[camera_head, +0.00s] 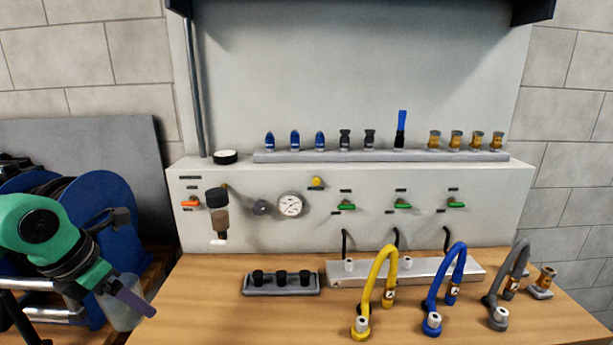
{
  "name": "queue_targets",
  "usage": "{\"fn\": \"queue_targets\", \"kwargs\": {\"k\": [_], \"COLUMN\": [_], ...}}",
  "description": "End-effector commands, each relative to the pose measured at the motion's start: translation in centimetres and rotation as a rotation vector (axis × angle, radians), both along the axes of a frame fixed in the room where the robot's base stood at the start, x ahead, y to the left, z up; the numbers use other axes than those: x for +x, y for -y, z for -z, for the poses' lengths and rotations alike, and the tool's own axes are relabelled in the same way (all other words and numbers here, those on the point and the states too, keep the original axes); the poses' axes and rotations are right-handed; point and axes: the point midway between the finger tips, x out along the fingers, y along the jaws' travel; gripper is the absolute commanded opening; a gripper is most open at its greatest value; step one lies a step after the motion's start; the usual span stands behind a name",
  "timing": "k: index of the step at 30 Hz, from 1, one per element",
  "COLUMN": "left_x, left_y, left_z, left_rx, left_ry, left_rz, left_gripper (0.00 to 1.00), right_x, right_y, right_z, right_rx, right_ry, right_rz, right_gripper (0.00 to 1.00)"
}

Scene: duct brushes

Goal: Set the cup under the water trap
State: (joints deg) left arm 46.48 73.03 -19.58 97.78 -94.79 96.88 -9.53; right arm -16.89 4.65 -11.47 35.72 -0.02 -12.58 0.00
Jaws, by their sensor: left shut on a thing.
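The water trap (218,214) is a dark-topped, brownish translucent bowl with a white bottom end, mounted on the front of the light panel at its left. My left gripper (136,300) is at the lower left and is shut on a translucent pale cup (118,311). The fingers hide part of the cup. The cup is to the left of the water trap and lower in the picture, apart from it, near the table's left edge. I cannot tell whether the cup touches anything below. My right gripper is not in view.
The wooden table (205,300) is clear below the trap. A dark tray with black knobs (282,283) lies to the right. Yellow (377,290), blue (444,290) and grey (507,285) hoses stand further right. A blue hose reel (105,205) stands behind my left arm.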

Motion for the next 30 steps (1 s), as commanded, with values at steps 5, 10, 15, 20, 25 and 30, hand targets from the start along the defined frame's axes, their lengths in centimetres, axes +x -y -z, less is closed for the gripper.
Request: {"fn": "queue_targets", "kwargs": {"k": [5, 10, 15, 20, 25, 30], "left_x": [-0.2, -0.8, -2.4, -4.8, -7.3, -8.3], "left_y": [1.9, 4.8, 8.4, 11.5, 13.4, 13.8], "left_z": [2.4, 5.5, 9.5, 13.2, 16.2, 18.8], "left_rx": [-0.004, -0.011, -0.013, -0.012, -0.012, -0.021], "left_ry": [-0.003, -0.002, -0.001, -0.002, -0.003, -0.003], "left_rz": [0.294, 0.729, 1.351, 1.983, 2.511, 2.693], "left_gripper": [0.25, 0.25, 0.25, 0.26, 0.26, 0.26], "right_x": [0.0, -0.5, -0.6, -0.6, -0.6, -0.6], "right_y": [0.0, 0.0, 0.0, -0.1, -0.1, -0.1], "right_z": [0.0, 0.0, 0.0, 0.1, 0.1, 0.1], "right_rx": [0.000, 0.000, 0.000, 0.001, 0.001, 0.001], "right_ry": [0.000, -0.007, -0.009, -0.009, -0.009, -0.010], "right_rz": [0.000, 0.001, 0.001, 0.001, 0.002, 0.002], "right_gripper": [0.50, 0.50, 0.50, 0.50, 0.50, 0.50]}}
